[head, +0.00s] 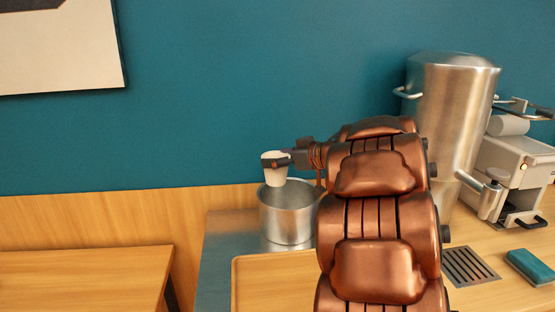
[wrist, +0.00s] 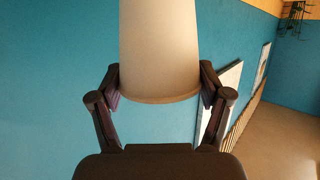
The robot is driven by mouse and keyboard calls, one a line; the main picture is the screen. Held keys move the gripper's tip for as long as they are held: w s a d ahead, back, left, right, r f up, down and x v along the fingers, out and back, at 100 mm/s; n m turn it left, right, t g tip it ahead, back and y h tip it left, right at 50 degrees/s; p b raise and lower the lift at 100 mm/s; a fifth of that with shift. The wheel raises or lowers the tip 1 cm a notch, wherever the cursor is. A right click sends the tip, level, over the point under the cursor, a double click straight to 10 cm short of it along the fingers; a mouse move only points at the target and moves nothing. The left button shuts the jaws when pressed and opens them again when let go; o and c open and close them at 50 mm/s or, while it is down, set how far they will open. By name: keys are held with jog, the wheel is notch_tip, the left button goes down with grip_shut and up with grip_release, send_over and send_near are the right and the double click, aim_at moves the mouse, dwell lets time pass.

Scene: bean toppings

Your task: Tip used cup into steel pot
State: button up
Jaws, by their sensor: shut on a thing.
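A white cup (head: 275,172) is held in my gripper (head: 276,161) above the steel pot (head: 287,221) in the head view. The cup looks close to upright there, over the left part of the pot's mouth. In the wrist view, the cup (wrist: 159,45) fills the top middle, between the two dark fingers of my gripper (wrist: 159,84), which press on its sides. The inside of the cup is hidden in both views. The pot stands on a grey metal surface, and part of its right side is close to my copper arm.
A tall steel urn (head: 455,120) and a coffee machine (head: 515,165) stand on the right. A teal sponge-like block (head: 530,266) and a drain grate (head: 470,267) lie before them. A wooden tray (head: 275,288) is in front of the pot. A wooden table (head: 85,275) is at left.

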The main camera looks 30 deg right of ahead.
jog(key=shift+f+b, duration=0.85)
jog(key=shift+r+p, duration=0.35)
jog(key=shift+p, duration=0.25)
jog(key=shift+w+d+r+m+g+y+p, duration=0.15)
jog(key=shift+m+y+p, duration=0.15)
jog(key=shift+m+p, duration=0.4)
jog(key=shift+s+r+m+g+y+p, duration=0.1)
jog(key=shift+m+g+y+p, duration=0.15)
jog(key=shift+m+p, duration=0.45)
jog(key=shift+w+d+r+m+g+y+p, duration=0.1)
jog(key=shift+m+y+p, duration=0.3)
jog(key=shift+p, duration=0.6)
jog(key=m+p, duration=0.1)
jog(key=d+f+m+y+p, duration=0.1)
jog(key=m+p, duration=0.1)
jog(key=shift+w+y, duration=0.25)
jog(key=shift+d+p, duration=0.1)
jog(key=shift+p, duration=0.35)
jog(key=shift+w+d+f+m+y+p, duration=0.1)
jog(key=shift+d+f+m+y+p, duration=0.35)
jog(key=shift+p, duration=1.5)
jog(key=shift+w+f+m+p, duration=0.15)
jog(key=shift+m+p, duration=0.55)
jog(key=shift+p, duration=1.25)
jog(key=shift+w+d+f+m+y+p, duration=0.1)
jog(key=shift+d+f+m+y+p, duration=0.35)
jog(key=shift+p, duration=1.5)
